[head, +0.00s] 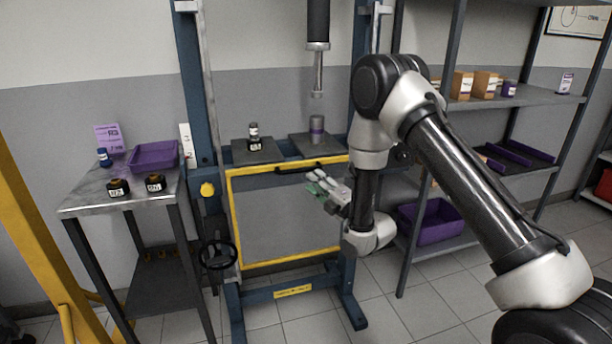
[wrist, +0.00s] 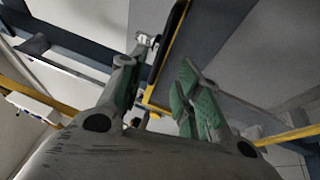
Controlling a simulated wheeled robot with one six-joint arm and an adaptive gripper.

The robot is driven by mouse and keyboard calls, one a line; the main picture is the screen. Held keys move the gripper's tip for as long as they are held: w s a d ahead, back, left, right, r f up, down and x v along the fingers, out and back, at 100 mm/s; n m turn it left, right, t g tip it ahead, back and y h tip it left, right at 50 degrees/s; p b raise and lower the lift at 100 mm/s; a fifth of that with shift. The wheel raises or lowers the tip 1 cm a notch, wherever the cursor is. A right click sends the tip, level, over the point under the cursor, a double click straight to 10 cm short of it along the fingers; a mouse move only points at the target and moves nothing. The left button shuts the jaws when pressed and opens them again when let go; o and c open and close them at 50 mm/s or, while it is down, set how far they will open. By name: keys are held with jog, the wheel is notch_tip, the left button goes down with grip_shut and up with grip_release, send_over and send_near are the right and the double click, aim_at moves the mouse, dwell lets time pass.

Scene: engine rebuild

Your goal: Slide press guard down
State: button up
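The press guard (head: 290,215) is a grey panel in a yellow frame on the front of the blue press. It sits low, with its top edge about level with the press bed. A black bar handle (head: 294,166) runs along its top edge. My gripper (head: 318,186) is in front of the guard's upper right part, just below the handle in the picture. In the wrist view my gripper (wrist: 163,58) has its green-padded fingers apart. A dark bar with a yellow edge shows beyond and between them, probably the handle and frame. I see no contact.
Two dark plates on the press bed hold a small labelled part (head: 254,138) and a grey cylinder (head: 317,130). The press ram (head: 318,70) hangs above. A side table (head: 95,196) stands left and a shelf rack (head: 520,98) right. Black handwheel (head: 217,254) is left of the guard.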

jog(key=v, duration=0.4)
jog(key=shift+s, duration=0.1)
